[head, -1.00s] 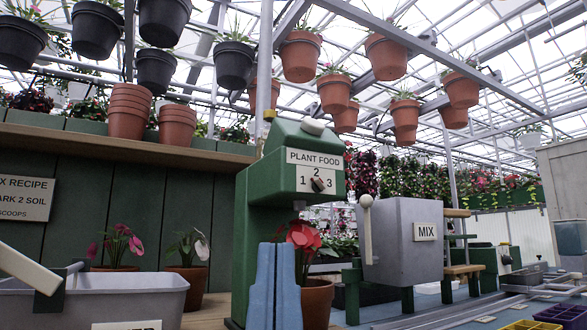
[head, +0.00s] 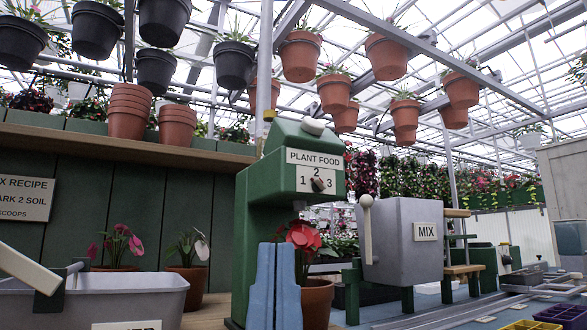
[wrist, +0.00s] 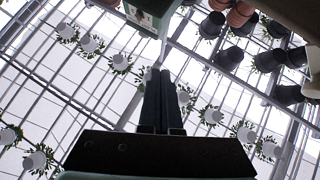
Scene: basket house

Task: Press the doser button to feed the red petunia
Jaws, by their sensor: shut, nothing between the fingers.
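The green doser (head: 258,215) stands ahead, with a PLANT FOOD label and a dial (head: 318,184) marked 1, 2, 3; its exact setting is too small to tell. A pale domed button (head: 313,127) sits on its top. The red petunia (head: 303,236) stands in a terracotta pot (head: 318,300) below the doser's head. My gripper (head: 276,246) is shut and empty, pointing up in front of the doser's lower part, well below the button, and hides part of the pot. In the wrist view its fingers (wrist: 157,75) are together, with part of the doser (wrist: 135,18) at the top edge.
A grey MIX box (head: 400,245) with a lever stands right of the doser. A grey tub (head: 120,300) is at the lower left, with two potted flowers behind it. Hanging pots (head: 300,57) are overhead. Seedling trays (head: 530,325) lie at the lower right.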

